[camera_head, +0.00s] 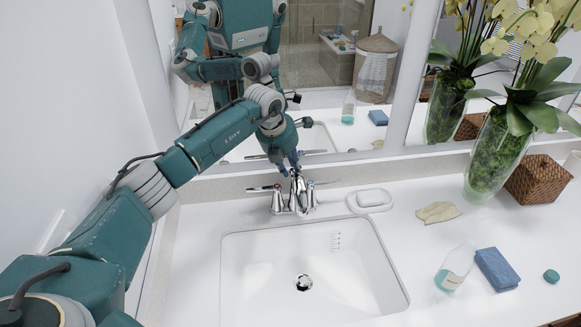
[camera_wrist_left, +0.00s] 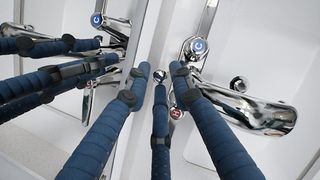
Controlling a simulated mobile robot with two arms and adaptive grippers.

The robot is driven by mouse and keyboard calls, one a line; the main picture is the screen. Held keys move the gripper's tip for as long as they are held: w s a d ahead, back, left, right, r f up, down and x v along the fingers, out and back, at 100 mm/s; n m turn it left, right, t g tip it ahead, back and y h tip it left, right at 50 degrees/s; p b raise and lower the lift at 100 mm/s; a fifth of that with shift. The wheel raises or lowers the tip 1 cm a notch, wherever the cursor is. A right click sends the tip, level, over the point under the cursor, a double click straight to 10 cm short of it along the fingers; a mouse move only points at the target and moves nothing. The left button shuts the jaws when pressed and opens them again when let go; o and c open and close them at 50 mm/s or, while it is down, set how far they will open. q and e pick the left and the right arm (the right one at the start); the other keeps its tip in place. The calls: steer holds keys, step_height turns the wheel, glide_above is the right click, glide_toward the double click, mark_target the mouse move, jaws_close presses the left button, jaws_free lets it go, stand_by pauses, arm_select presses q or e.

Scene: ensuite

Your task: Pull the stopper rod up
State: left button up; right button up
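The chrome faucet (camera_head: 298,194) stands at the back of the sink, below the mirror. My left gripper (camera_head: 287,166) is just above and behind its spout. In the left wrist view, its blue fingers (camera_wrist_left: 160,80) point at the back of the faucet, with gaps between them. A small chrome knob (camera_wrist_left: 159,76) shows between the fingertips, and another round chrome knob (camera_wrist_left: 238,84) shows over the spout (camera_wrist_left: 262,112). I cannot tell which knob tops the stopper rod, or whether a finger touches it. The drain stopper (camera_head: 303,283) sits in the basin. My right gripper is not in direct view.
The mirror (camera_head: 330,60) rises close behind. The basin (camera_head: 270,260) is clear.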

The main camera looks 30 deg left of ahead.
arm_select(q)
jaws_close()
steer(key=shift+w+r+p, duration=0.1)
steer(key=shift+r+p, duration=0.3)
steer(key=shift+r, duration=1.1)
steer(key=shift+w, duration=0.1)
steer(key=o, duration=0.5)
jaws_free()
steer(key=shift+r, duration=0.15)
step_height(320, 180, up, 10)
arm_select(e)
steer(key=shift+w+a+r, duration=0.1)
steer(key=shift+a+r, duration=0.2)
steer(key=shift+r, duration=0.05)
